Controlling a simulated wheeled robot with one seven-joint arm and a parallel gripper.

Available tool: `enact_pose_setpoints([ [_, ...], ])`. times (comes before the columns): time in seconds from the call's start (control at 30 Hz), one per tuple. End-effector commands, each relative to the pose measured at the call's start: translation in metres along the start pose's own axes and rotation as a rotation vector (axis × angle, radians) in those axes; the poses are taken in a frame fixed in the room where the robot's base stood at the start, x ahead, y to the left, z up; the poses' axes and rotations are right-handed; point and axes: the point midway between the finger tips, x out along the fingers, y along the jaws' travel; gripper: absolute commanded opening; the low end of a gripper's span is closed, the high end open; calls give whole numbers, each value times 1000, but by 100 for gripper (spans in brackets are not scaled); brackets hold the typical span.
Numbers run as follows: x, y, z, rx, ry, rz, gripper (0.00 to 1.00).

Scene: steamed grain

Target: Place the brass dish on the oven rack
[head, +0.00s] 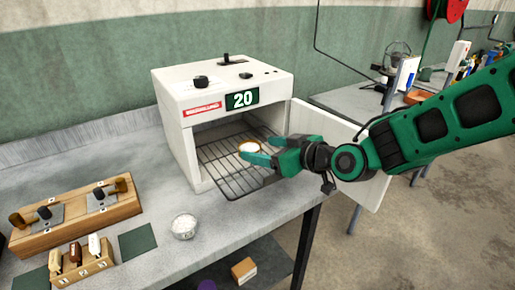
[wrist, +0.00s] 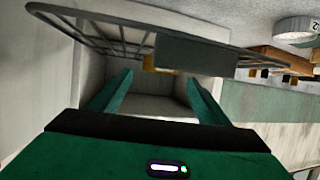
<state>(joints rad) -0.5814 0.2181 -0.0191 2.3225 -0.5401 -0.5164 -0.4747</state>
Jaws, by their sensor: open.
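The brass dish (head: 249,147) shows in the head view as a small bright round thing over the oven rack (head: 232,185), at my fingertips. I cannot tell whether it rests on the rack or touches a finger. My gripper (head: 258,150) is open, with its green fingers reaching over the rack from the right. In the wrist view my two fingers (wrist: 158,95) stand apart, with the rack (wrist: 85,32) above them in the picture. Gold-coloured bits (wrist: 150,66) show beside a dark flat piece, probably parts of the dish, which is mostly hidden there.
The white oven (head: 190,140) has its door (head: 340,140) swung open to the right, close by my arm. Wooden tool holders (head: 75,225) are at the left.

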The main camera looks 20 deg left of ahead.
Motion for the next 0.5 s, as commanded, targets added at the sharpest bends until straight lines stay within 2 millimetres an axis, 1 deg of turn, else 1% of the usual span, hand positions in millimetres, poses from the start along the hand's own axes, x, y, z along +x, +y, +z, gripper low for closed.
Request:
enact_pose_setpoints([
  [0.03,-12,1,-1,-1,2,4,71],
  [0.2,-45,1,-1,0,2,3,71],
  [0.3,-60,1,-1,0,2,4,71],
  [0.4,-71,1,0,0,1,2,71],
  [0.5,-77,1,0,0,1,2,71],
])
